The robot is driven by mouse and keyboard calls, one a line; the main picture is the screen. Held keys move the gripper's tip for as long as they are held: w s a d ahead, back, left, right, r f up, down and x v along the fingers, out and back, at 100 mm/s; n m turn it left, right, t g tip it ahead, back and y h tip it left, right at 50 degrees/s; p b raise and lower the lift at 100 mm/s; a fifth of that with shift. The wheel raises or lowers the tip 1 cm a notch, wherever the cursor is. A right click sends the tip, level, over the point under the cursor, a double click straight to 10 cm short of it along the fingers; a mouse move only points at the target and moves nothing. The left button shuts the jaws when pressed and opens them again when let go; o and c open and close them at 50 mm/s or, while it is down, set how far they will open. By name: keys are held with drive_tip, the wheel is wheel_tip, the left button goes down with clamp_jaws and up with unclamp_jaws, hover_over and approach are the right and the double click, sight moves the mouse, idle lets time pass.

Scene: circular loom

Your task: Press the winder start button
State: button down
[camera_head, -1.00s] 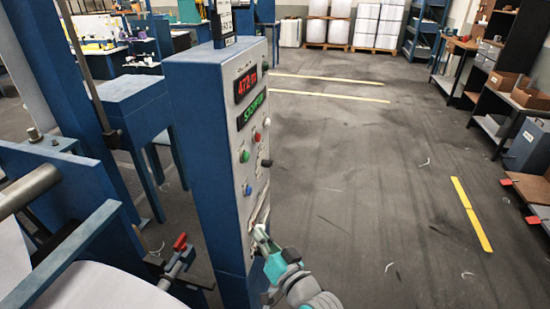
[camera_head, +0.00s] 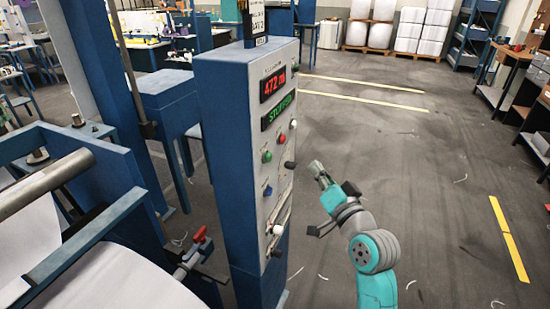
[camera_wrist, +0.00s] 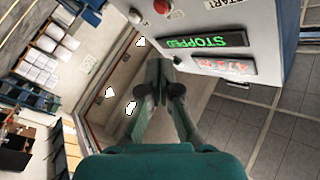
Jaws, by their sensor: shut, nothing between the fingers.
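The control panel (camera_head: 278,200) is the pale front of a blue cabinet. A green button (camera_head: 267,156) sits below the displays, with a red button (camera_head: 282,138) above it to the right and a blue knob (camera_head: 266,191) below. The red display (camera_head: 273,83) reads about 472 m; the green one (camera_head: 278,109) reads STOPPED. My gripper (camera_head: 318,168) is shut and empty, apart from the panel on its right, near the black knob's (camera_head: 290,165) height. In the wrist view the shut fingertips (camera_wrist: 158,62) lie below the panel, a red button (camera_wrist: 162,6) and a partly cut START label (camera_wrist: 222,3).
White and black knobs (camera_head: 277,229) stick out low on the panel. The loom's roller and white fabric (camera_head: 110,280) lie at the left, with a red-handled valve (camera_head: 199,234). The floor right of my arm is open, up to benches at the far right.

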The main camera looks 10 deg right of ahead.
drive_tip(key=shift+a, duration=0.1)
drive_tip(key=w+a, duration=0.5)
drive_tip(key=a, duration=0.2)
idle(0.4)
drive_tip(key=shift+w+a, duration=0.15)
drive_tip(key=shift+a, duration=0.05)
idle(1.3)
drive_tip(key=shift+w+a, duration=0.15)
drive_tip(key=shift+a, duration=0.05)
drive_tip(key=shift+w+a, duration=0.3)
drive_tip(key=shift+a, duration=0.05)
idle(0.9)
drive_tip(key=shift+s+d, duration=0.55)
drive_tip(key=shift+d, duration=0.15)
idle(0.4)
drive_tip(key=shift+s+d, duration=0.75)
drive_tip(key=shift+d, duration=0.25)
drive_tip(key=shift+s+d, duration=0.75)
drive_tip(key=shift+d, duration=0.25)
